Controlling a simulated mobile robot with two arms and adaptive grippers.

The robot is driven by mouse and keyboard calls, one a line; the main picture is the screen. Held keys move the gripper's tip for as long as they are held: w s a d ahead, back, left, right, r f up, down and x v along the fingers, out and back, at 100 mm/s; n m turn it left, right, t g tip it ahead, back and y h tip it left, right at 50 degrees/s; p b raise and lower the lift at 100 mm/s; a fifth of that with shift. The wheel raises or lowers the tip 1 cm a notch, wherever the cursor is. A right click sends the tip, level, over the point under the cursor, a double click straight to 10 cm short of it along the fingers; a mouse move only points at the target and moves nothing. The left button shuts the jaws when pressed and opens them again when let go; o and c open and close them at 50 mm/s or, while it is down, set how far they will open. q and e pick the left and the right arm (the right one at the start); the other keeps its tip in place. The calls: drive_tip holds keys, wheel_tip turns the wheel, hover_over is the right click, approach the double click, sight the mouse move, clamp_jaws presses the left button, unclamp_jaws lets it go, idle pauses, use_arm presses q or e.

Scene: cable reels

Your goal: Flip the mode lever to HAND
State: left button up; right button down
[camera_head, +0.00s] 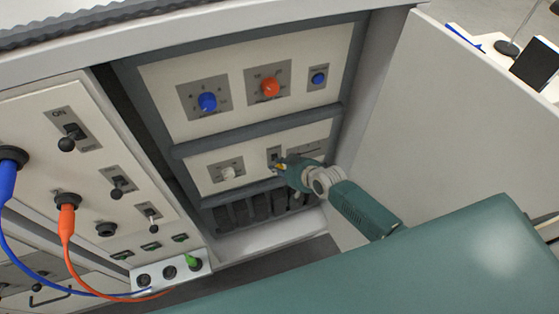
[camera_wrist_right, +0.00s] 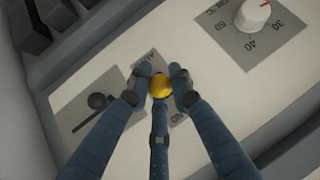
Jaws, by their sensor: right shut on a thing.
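My left gripper is not in view.
A white temperature dial (camera_wrist_right: 252,15) and a black-knobbed lever (camera_wrist_right: 97,101) flank the mode lever. Blue (camera_head: 207,102) and orange (camera_head: 269,87) knobs sit above. At left, a panel carries switches and blue and orange cables (camera_head: 68,225). An open cabinet door (camera_head: 440,120) stands right of my arm.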

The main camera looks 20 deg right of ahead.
drive_tip(key=shift+w+r+g+p, duration=0.25)
drive_tip(key=shift+r+g+p, duration=0.2)
drive_tip(key=shift+g+p, duration=0.3)
drive_tip(key=c, duration=1.5)
unclamp_jaws()
drive_tip(key=shift+f, duration=0.1)
drive_tip(key=shift+c, duration=0.2)
drive_tip(key=shift+s, duration=0.15)
drive_tip(key=v, duration=1.2)
